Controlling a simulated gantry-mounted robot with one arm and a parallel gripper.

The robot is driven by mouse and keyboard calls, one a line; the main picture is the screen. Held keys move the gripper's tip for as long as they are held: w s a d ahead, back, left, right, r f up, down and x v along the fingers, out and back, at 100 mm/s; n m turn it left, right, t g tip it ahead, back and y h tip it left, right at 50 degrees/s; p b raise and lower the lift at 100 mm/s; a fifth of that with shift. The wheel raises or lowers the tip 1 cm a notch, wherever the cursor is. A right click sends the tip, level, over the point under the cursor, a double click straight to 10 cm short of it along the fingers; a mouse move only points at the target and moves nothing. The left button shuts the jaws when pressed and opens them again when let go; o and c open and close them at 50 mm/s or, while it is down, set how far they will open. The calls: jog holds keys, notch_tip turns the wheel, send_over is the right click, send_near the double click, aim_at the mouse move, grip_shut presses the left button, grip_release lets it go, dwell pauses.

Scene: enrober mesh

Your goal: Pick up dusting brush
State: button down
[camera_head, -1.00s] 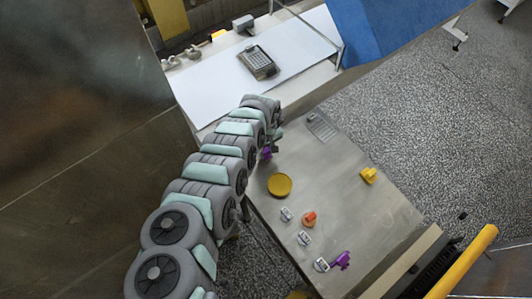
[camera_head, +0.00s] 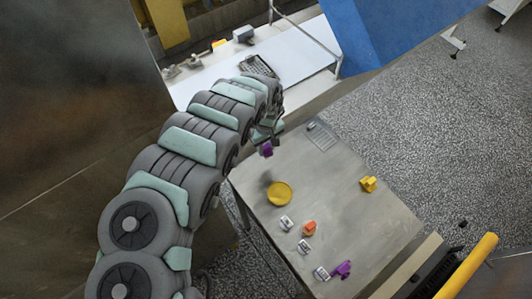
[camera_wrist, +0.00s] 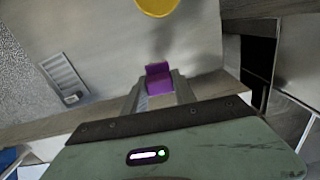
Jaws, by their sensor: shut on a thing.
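My gripper (camera_wrist: 159,92) is shut on a purple thing (camera_wrist: 158,78), which looks like the dusting brush. In the wrist view it sits between the two fingertips, showing a blocky purple face; its bristles cannot be made out. In the head view the purple thing (camera_head: 267,149) hangs below the end of my arm, over the left back part of the metal table (camera_head: 345,205). It appears to be clear of the tabletop, with a dark shadow on the table below it. My gripper's fingers are mostly hidden by my arm in the head view.
On the table are a yellow disc (camera_head: 279,194), an orange piece (camera_head: 309,228), a yellow piece (camera_head: 368,184), another purple piece (camera_head: 342,269), small white-grey items and a grey slotted plate (camera_head: 321,136). A white surface (camera_head: 290,60) with a keypad-like device lies behind.

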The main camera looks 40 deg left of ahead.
aim_at(266, 146)
notch_tip(266, 146, up, 10)
jog(key=shift+r+p, duration=0.15)
jog(key=shift+p, duration=0.75)
